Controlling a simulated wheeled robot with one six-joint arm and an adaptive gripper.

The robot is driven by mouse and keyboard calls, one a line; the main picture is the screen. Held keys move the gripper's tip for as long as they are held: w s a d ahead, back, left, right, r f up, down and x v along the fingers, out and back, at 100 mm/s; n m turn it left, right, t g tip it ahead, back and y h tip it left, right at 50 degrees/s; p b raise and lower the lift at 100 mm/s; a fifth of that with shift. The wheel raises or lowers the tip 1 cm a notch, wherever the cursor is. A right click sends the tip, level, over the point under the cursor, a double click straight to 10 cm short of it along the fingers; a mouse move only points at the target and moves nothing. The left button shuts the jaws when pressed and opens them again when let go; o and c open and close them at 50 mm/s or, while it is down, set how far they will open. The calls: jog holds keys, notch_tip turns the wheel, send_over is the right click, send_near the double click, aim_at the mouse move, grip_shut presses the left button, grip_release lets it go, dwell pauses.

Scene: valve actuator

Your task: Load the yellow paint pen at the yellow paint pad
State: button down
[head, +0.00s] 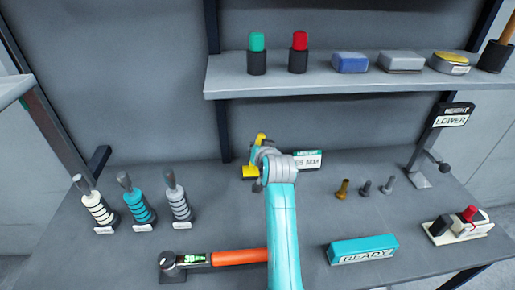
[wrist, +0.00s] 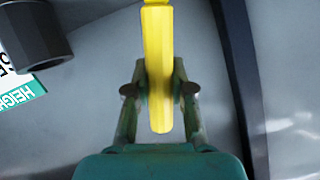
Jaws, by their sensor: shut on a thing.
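My gripper (head: 259,160) is near the back middle of the bench in the head view, partly hidden by my arm. In the wrist view its two fingers (wrist: 160,92) are shut on the yellow paint pen (wrist: 158,50), a long faceted yellow bar. The pen's yellow end also shows above my gripper in the head view (head: 261,138). A yellow piece (head: 249,172) shows just left of my gripper; I cannot tell whether it is part of the pen. A yellow-topped pad (head: 450,62) with a label sits on the shelf at the right, apart from my gripper.
The shelf (head: 300,85) also holds green (head: 257,53) and red (head: 299,52) pens in dark holders, and blue (head: 350,62) and grey (head: 401,62) blocks. A height sign (head: 308,160) stands close right of my gripper. An orange-handled tool (head: 238,257) lies in front.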

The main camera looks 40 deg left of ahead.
aim_at(258, 140)
jog(key=shift+f, duration=0.55)
dwell(0.8)
jog(key=shift+r, duration=3.6)
